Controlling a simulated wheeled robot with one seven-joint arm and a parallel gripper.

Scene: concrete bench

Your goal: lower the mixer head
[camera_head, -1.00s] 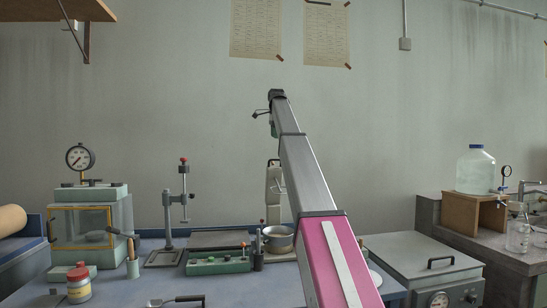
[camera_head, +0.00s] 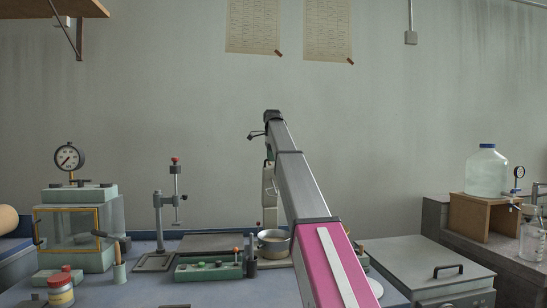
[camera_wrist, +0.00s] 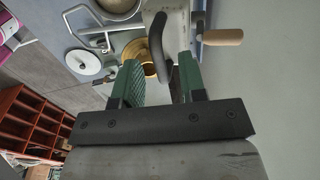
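The mixer (camera_head: 268,188) stands at the back of the bench in the head view, its pale head raised and partly hidden behind my arm. A metal bowl (camera_head: 274,244) stands at its foot. In the wrist view the pale mixer body (camera_wrist: 178,28) is at the top, with a curved black handle (camera_wrist: 159,48) on it. My gripper (camera_wrist: 159,68) has two green fingers spread apart, one on each side of the handle's lower end. I cannot tell whether they touch it. In the head view my gripper (camera_head: 268,152) is mostly hidden, just above the mixer.
A stand (camera_head: 160,225) and a green control box (camera_head: 209,268) are left of the bowl. A grey lidded box (camera_head: 425,262) is at the right. In the wrist view a wooden-handled lever (camera_wrist: 222,37) juts out right of the mixer, with a white lid (camera_wrist: 84,62) at left.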

